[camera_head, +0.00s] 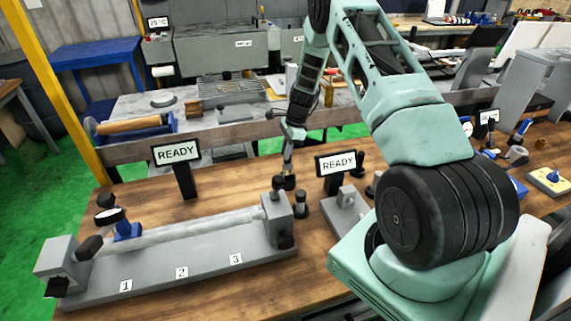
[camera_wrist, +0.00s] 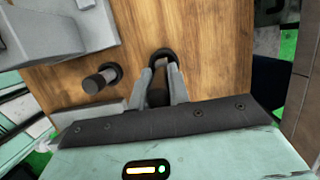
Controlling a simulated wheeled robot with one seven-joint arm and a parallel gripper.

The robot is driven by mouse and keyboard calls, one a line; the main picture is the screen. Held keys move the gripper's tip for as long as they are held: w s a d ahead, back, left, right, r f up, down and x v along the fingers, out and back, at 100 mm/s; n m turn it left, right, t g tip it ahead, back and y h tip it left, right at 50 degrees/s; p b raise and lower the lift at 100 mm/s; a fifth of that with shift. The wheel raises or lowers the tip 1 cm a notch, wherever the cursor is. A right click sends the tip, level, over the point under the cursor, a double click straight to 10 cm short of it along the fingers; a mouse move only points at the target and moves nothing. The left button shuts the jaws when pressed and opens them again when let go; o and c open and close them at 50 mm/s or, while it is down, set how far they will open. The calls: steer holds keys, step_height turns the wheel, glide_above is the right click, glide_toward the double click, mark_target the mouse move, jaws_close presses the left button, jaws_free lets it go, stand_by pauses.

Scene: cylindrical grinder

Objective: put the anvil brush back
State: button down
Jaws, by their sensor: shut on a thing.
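My gripper (camera_head: 287,172) points down over the wooden bench, between the two READY signs. In the wrist view my gripper (camera_wrist: 160,88) has its two grey fingers closed on a dark, short piece, which I take to be the anvil brush (camera_wrist: 157,97). A dark round base (camera_wrist: 162,54) with a grey post shows just beyond the fingertips. In the head view the dark piece (camera_head: 286,183) is at the fingertips, close to the bench top. I cannot tell whether the held piece touches the base or is apart from it.
A similar dark post on a round base (camera_wrist: 103,78) stands beside the fingers; it also shows in the head view (camera_head: 301,204). A long grey bench fixture (camera_head: 180,262) numbered 1 to 3 lies at left. READY signs (camera_head: 177,152) stand nearby. Bare wood lies right of the gripper in the wrist view.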

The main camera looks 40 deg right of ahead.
mark_target(286, 164)
step_height(286, 164, down, 4)
steer(key=shift+f+p, duration=0.25)
steer(key=shift+p, duration=0.7)
steer(key=shift+f, duration=0.5)
steer(key=shift+f, duration=0.1)
steer(key=shift+f, duration=0.15)
steer(key=c, duration=1.3)
jaws_free()
